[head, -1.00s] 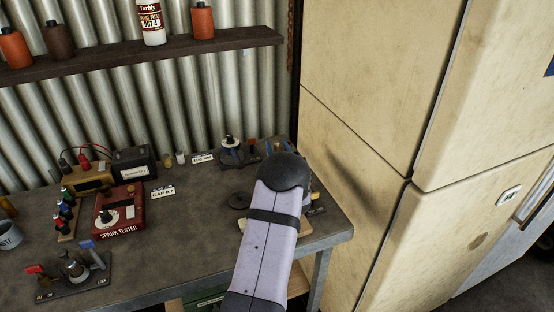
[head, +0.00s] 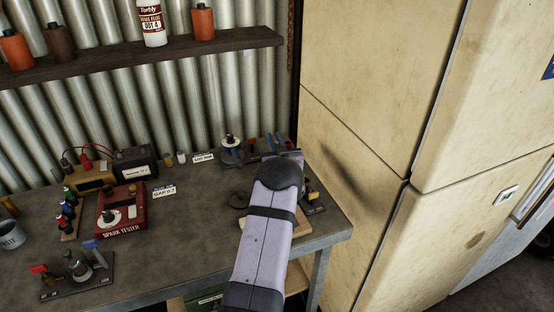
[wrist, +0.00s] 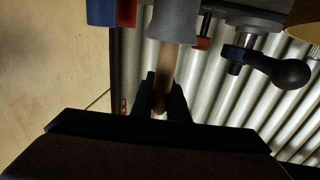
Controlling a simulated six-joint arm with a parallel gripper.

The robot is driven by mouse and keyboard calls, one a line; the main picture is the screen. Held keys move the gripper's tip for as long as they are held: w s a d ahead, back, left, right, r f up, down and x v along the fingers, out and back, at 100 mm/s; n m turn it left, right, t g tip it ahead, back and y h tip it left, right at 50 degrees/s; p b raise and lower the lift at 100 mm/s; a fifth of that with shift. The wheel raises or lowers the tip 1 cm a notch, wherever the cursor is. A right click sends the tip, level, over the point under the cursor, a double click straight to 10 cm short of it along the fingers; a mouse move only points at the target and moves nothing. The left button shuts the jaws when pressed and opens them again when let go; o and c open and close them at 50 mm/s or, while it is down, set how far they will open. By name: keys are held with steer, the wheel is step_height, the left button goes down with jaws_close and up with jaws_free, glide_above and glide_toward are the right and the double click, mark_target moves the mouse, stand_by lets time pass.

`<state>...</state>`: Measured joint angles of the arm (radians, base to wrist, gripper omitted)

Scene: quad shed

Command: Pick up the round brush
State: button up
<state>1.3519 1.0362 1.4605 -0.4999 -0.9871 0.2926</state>
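In the wrist view, which shows the scene upside down, a light wooden handle (wrist: 166,68) runs out of a grey cylindrical piece (wrist: 174,20). It may be the round brush; no bristles show. My gripper (wrist: 164,82) has its two dark fingers on either side of this handle. The fingers look apart, with a narrow gap beside the left finger, and I cannot see firm contact. In the head view my gripper (head: 284,157) is at the back right of the workbench (head: 180,225), largely hidden by my arm. The brush cannot be made out there.
The tall cream cabinet (head: 375,110) stands close on the right. A blue piece (wrist: 101,12) and a dark round-knobbed part (wrist: 292,73) are near the fingers in the wrist view. The red spark tester (head: 121,211) stands further left. The shelf (head: 140,57) hangs above.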

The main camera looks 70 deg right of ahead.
jaws_close()
steer(key=shift+r, duration=0.15)
